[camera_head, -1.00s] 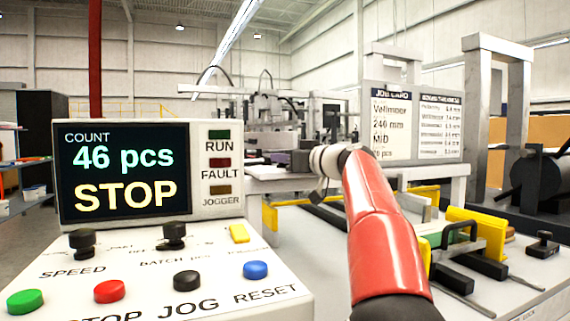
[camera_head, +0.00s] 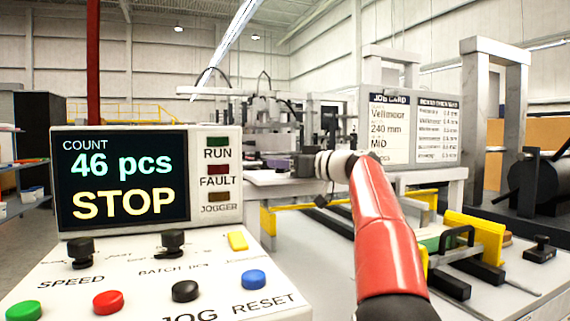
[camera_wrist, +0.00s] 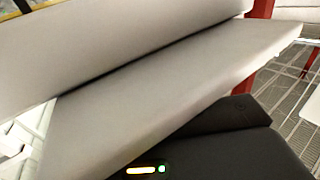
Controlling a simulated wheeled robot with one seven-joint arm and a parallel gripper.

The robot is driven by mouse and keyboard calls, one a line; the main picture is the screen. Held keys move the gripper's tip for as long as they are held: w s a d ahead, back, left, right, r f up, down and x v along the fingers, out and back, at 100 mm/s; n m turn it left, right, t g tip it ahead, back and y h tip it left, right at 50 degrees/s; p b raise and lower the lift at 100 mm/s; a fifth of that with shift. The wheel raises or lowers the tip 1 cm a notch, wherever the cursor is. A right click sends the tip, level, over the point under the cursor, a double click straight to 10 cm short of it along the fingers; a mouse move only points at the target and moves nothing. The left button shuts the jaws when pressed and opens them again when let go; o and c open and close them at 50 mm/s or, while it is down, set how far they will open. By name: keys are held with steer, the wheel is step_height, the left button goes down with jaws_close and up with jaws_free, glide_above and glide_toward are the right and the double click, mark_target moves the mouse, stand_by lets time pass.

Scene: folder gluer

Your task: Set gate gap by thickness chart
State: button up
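A job card (camera_head: 390,130) stands on a panel at the right in the head view; it reads about "Vellmoor", "240 mm", "MID". Beside it is a thickness chart (camera_head: 437,132) with several rows, too small to read surely. My red arm reaches forward to a white wrist (camera_head: 335,165) in front of the machine, left of and below the card. My gripper's fingers cannot be made out. The wrist view shows two pale grey slabs (camera_wrist: 180,100) close up and a dark part with a lit green lamp below. I cannot tell which part is the gate.
The control panel (camera_head: 20,262) at the left has coloured buttons and black knobs; its screen (camera_head: 122,178) reads "46 pcs" and "STOP". Yellow guides (camera_head: 474,236) and a black handle (camera_head: 457,237) stand on the right table. A grey frame (camera_head: 517,110) rises behind.

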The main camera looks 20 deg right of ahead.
steer(key=shift+o, duration=0.2)
steer(key=shift+s, duration=0.1)
steer(key=b+v, duration=0.2)
steer(key=v, duration=0.4)
steer(key=shift+s+d, duration=0.1)
steer(key=shift+d, duration=0.05)
steer(key=shift+s+d, duration=0.3)
steer(key=shift+s, duration=0.25)
steer(key=shift+c, duration=0.2)
